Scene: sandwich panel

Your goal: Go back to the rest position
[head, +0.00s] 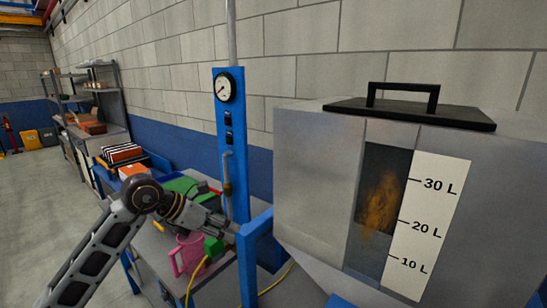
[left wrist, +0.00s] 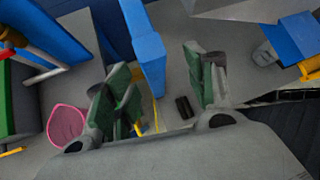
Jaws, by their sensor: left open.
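My left gripper (head: 226,239) reaches in from the left in the head view, close to a blue upright frame (head: 251,262). In the left wrist view, its two green-padded fingers (left wrist: 164,92) are spread apart with nothing held between them. A blue post (left wrist: 148,58) shows in the gap between the fingers; how far beyond them it stands I cannot tell. A pink mug-like container (head: 187,256) is just below the gripper, and it also shows left of the fingers in the left wrist view (left wrist: 66,123). My right gripper is not in view.
A grey metal tank (head: 314,172) with a level scale (head: 425,225) and black-handled lid (head: 410,113) fills the right. A blue gauge panel (head: 230,145) stands behind the gripper. A yellow hose (head: 197,276) hangs below. Open floor (head: 30,210) lies left, with shelving (head: 85,85) behind.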

